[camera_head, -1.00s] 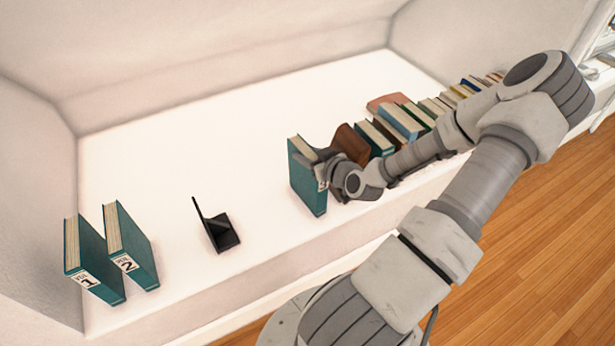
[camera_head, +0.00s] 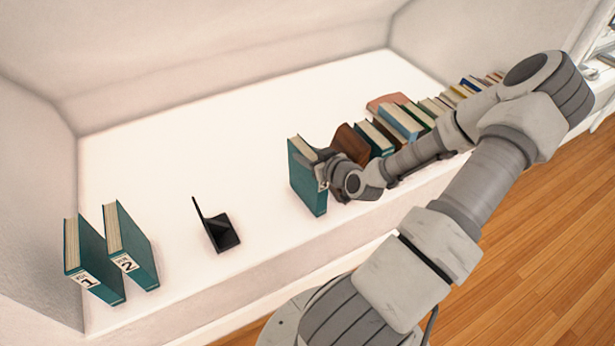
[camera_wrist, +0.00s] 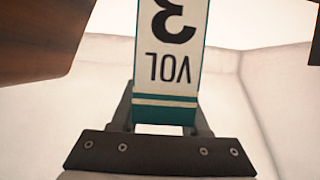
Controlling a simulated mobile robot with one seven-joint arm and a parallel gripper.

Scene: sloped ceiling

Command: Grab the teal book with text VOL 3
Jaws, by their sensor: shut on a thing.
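The teal VOL 3 book (camera_head: 306,182) stands upright on the white shelf, a little apart from the row of books to its right. Its spine label reads VOL 3, upside down, in the wrist view (camera_wrist: 170,50). My gripper (camera_head: 322,172) is at its spine, shut on the book. In the wrist view my gripper (camera_wrist: 165,125) has a finger on each side of the spine. The fingertips are partly hidden by the book and the gripper itself.
Teal books VOL 1 (camera_head: 88,262) and VOL 2 (camera_head: 132,248) stand at the left. A black bookend (camera_head: 222,235) stands between them and VOL 3. A brown book (camera_head: 350,143) and several others line up at the right. The shelf behind is clear.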

